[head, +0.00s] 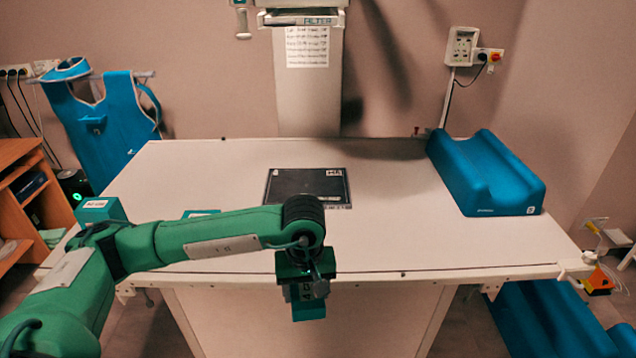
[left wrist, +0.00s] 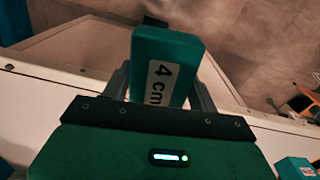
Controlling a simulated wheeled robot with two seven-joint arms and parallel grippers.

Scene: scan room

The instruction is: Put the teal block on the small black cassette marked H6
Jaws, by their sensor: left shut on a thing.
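My left gripper (head: 305,272) is shut on a teal block (head: 309,308), which hangs below the fingers at the table's front edge. In the left wrist view the same teal block (left wrist: 166,62) sits between the fingers and carries a white "4 cm" label. A black cassette (head: 305,187) lies flat on the white table, farther back than the gripper and apart from it. It has a small white label at its far right corner, too small to read surely. My right gripper is not in view.
The white table (head: 400,235) is clear right of the cassette. A blue cradle-shaped cushion (head: 485,175) stands at the right. Another teal block (head: 100,210) stands at the left, and a teal thing (head: 201,212) shows behind my arm. A grey column (head: 308,95) rises behind the table.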

